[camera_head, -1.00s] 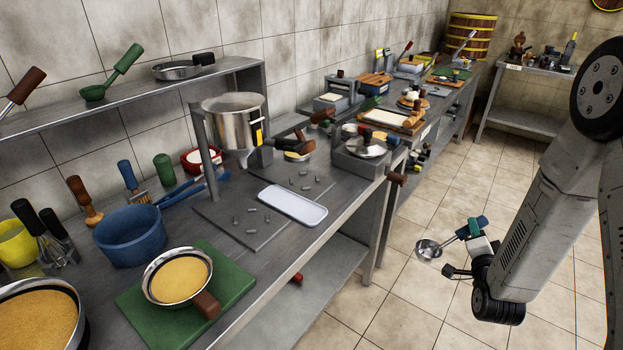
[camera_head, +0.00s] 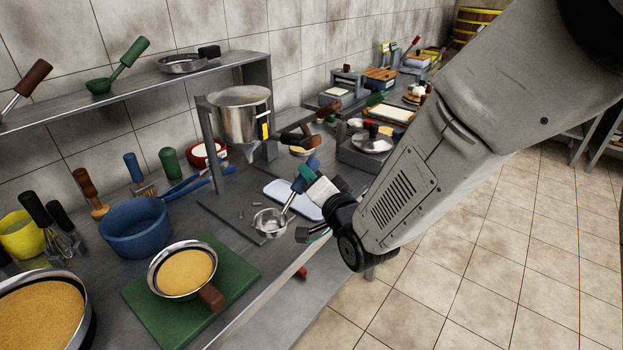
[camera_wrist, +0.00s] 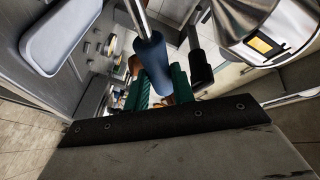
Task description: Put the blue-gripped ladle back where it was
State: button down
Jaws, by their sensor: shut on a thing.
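The blue-gripped ladle (camera_head: 268,222) is in my gripper (camera_head: 316,194), with its steel bowl hanging to the left and its blue handle (camera_head: 306,173) up by the fingers. In the head view the bowl overlaps the front edge of the grey board and the white tray. In the wrist view the blue handle (camera_wrist: 152,62) shows beside the green finger pads (camera_wrist: 160,88). My gripper is shut on the handle. The ladle's bowl is out of the wrist view. A green ladle (camera_head: 118,68) and a brown-handled utensil (camera_head: 27,88) lie on the upper shelf.
A steel hopper (camera_head: 240,118) on a stand is behind the ladle; it also shows in the wrist view (camera_wrist: 265,30). A white tray (camera_head: 285,196), a blue pot (camera_head: 135,228) and a pan on a green board (camera_head: 238,262) crowd the counter. The shelf (camera_head: 150,88) has free room between its items.

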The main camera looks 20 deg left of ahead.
jog(key=shift+a+f, duration=0.1)
jog(key=shift+f, duration=0.1)
jog(key=shift+f, duration=3.55)
jog(key=c, duration=1.1)
grip_release()
jog(key=v, duration=0.8)
